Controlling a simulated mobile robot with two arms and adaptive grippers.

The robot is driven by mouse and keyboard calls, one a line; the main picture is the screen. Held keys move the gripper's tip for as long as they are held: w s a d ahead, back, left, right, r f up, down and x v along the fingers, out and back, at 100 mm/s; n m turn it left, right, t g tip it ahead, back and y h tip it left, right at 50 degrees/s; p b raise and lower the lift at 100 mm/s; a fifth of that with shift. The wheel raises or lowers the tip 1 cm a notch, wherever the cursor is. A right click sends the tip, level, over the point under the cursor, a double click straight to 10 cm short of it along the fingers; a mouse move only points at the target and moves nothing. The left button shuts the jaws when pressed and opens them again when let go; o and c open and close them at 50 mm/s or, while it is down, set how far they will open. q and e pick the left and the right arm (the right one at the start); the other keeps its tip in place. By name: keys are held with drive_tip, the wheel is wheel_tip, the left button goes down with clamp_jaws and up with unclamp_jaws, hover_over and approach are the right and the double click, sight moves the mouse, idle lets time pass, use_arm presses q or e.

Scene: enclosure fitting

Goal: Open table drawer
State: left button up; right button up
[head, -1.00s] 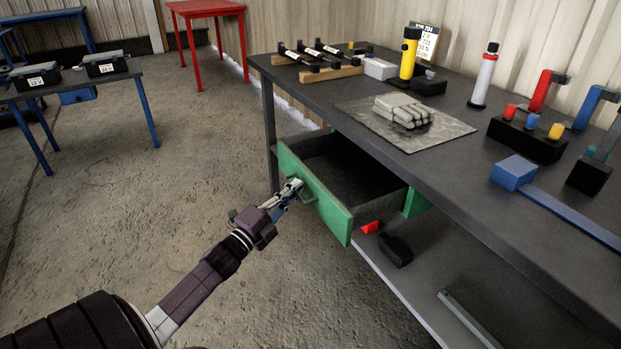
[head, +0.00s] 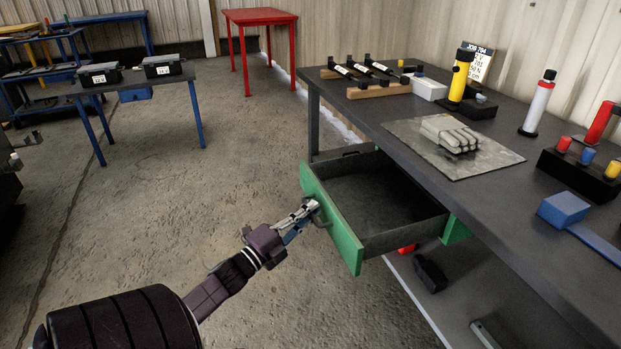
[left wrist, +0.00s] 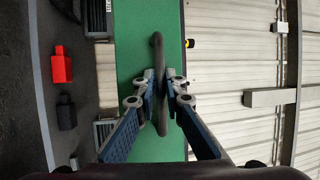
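The table drawer has a green front (head: 336,226) and a dark, empty-looking inside. It stands pulled well out from under the dark grey workbench (head: 482,212). Its curved handle (head: 318,213) is on the front face. It also shows as a dark bar (left wrist: 158,62) against the green front in the left wrist view. My left gripper (head: 312,208) is at the handle, with its fingers closed on either side of the bar. In the left wrist view its fingertips (left wrist: 163,92) press close around the bar. My right gripper is in neither view.
The benchtop holds a grey mat (head: 490,162) with pale bars, a yellow flashlight (head: 460,78), a white cylinder (head: 537,105) and a block with coloured knobs (head: 578,174). A lower shelf (head: 455,305) lies under the drawer. The floor (head: 190,200) left of the drawer is clear.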

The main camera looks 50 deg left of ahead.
use_arm(q)
drive_tip(key=shift+o, duration=0.3)
drive_tip(key=s+f, duration=0.2)
drive_tip(key=s, duration=0.9)
drive_tip(key=shift+s, duration=0.4)
drive_tip(key=shift+f, duration=0.1)
